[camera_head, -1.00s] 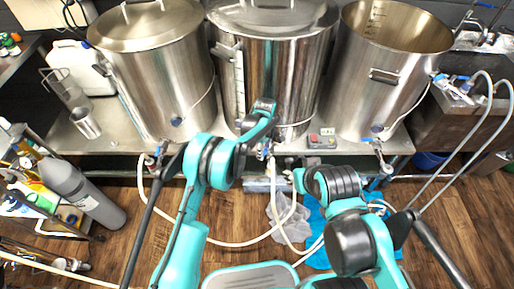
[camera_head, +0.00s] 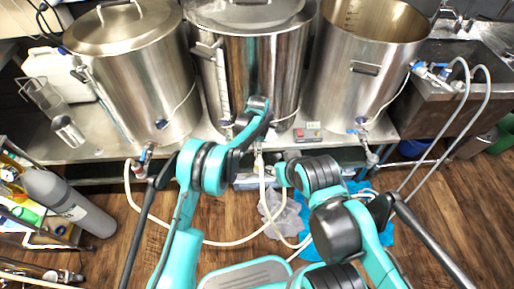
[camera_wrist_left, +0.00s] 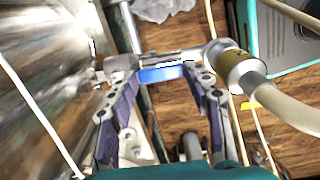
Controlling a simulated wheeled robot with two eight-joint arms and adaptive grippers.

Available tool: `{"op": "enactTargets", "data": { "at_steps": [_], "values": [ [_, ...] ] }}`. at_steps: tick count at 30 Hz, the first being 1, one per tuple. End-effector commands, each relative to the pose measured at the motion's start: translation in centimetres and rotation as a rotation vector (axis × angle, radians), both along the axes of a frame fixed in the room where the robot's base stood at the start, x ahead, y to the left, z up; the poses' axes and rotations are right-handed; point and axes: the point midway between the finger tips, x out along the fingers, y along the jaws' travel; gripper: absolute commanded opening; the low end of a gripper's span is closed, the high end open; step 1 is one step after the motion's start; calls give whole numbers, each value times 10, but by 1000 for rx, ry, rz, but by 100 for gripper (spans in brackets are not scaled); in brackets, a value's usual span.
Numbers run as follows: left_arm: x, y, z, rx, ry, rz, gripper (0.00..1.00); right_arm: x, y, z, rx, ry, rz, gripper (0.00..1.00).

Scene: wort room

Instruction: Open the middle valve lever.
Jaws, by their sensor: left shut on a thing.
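The middle kettle (camera_head: 275,75) stands between two other steel kettles on the bench. Its valve is mostly hidden behind my left arm in the head view. In the left wrist view, a blue valve lever (camera_wrist_left: 163,74) lies between the fingertips of my left gripper (camera_wrist_left: 157,78), which is shut on it, with one finger at each end. A metal fitting (camera_wrist_left: 237,70) with a pale hose is right of the lever. The left gripper is hidden behind its own arm in the head view. My right gripper does not show.
The left kettle (camera_head: 135,75) and right kettle (camera_head: 358,65) also have valves at their bases. Pale hoses (camera_head: 262,195) hang down to the wooden floor. A grey gas cylinder (camera_head: 70,200) stands at left. A sink (camera_head: 445,85) is at right.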

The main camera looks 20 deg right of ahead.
Motion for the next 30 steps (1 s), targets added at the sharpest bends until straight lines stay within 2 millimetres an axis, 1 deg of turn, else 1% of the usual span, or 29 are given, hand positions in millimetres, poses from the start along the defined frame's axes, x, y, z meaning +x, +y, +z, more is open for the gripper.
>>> {"op": "enactTargets", "data": {
  "at_steps": [9,10,11,12,20,23,26,29,30],
  "values": [
    [0,0,0,-2,0,6,0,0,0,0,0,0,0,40],
    [0,-1,0,-2,0,6,57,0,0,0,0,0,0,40],
    [0,0,0,-2,0,5,65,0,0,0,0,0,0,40],
    [0,0,0,-1,0,5,71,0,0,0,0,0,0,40],
    [0,0,0,-1,0,3,71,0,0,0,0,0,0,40],
    [0,0,4,-1,0,3,71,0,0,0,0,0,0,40],
    [0,0,16,-1,0,3,71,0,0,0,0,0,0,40],
    [0,0,36,-1,0,3,71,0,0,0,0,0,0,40],
    [0,0,45,-1,0,3,71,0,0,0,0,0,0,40]
  ]
}}
